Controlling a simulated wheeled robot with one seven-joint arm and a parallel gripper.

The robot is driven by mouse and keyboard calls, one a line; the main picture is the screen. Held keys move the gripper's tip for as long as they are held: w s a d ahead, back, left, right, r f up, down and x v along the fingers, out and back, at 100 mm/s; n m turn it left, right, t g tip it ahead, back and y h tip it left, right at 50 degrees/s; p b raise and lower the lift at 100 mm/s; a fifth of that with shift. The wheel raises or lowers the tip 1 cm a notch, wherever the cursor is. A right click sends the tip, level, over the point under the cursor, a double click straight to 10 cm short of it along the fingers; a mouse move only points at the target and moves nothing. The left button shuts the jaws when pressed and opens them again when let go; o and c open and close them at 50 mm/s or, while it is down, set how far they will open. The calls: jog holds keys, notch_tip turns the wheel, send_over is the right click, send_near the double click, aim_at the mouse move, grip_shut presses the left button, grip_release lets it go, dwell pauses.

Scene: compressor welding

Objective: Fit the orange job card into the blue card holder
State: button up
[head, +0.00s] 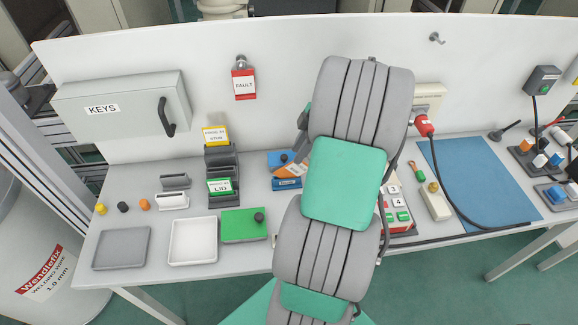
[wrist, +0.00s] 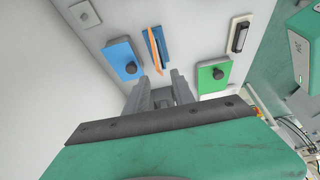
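The orange job card (head: 290,170) stands tilted at the blue card holder (head: 287,184) in the head view, left of my arm. In the wrist view the card (wrist: 154,52) shows as a thin orange strip slanting against the long side of the blue holder (wrist: 164,45). I cannot tell whether its lower edge is in the slot. My gripper (wrist: 160,76) has its two grey fingers apart, with a gap between them, close to the near end of the card. Nothing is clearly pinched. In the head view my arm hides most of the gripper.
A blue block with a black knob (wrist: 124,62) and a green block with a knob (wrist: 212,76) flank the holder. A dark rack with yellow and green cards (head: 222,165) stands to the left. Grey (head: 122,248) and white trays (head: 193,241) lie at front left.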

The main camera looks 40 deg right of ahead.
aim_at(293, 171)
jog(key=p+x, duration=0.1)
jog(key=x, duration=0.4)
jog(key=shift+f, duration=0.15)
jog(key=shift+d, duration=0.1)
jog(key=shift+c, duration=0.5)
grip_shut()
